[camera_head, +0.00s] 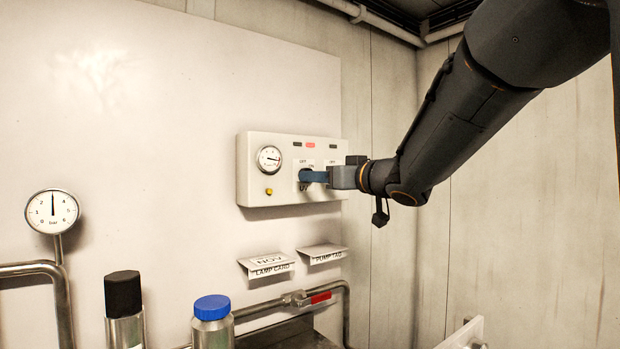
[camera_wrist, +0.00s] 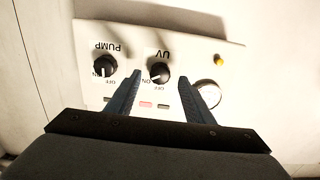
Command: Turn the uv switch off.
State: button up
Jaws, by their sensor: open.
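The uv switch is a round black knob (camera_wrist: 159,72) on a white panel (camera_head: 256,185), labelled UV, ON and OFF; the wrist view shows it upside down. Its white mark points down and left, toward the ON label. My gripper (camera_head: 305,177) is open in front of the panel. In the wrist view my gripper (camera_wrist: 160,80) has one blue finger on each side of the knob. I cannot tell whether either finger touches it. In the head view the fingers hide most of the knob.
A PUMP knob (camera_wrist: 103,66) sits beside the left finger in the wrist view. The panel also carries a gauge (camera_head: 269,159), a yellow button (camera_head: 269,191) and a lit red lamp (camera_head: 310,145). Card holders (camera_head: 268,266), pipes and bottles (camera_head: 212,322) are below.

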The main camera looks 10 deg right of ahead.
jog(key=shift+x, duration=1.5)
jog(key=shift+c, duration=0.5)
jog(key=c, duration=0.9)
jog(key=shift+c, duration=0.2)
jog(key=shift+n, duration=0.3)
jog(key=n+b, duration=0.3)
jog(key=n, duration=0.8)
jog(key=shift+d, duration=0.15)
jog(key=shift+n+b, duration=0.3)
jog(key=shift+b, duration=0.05)
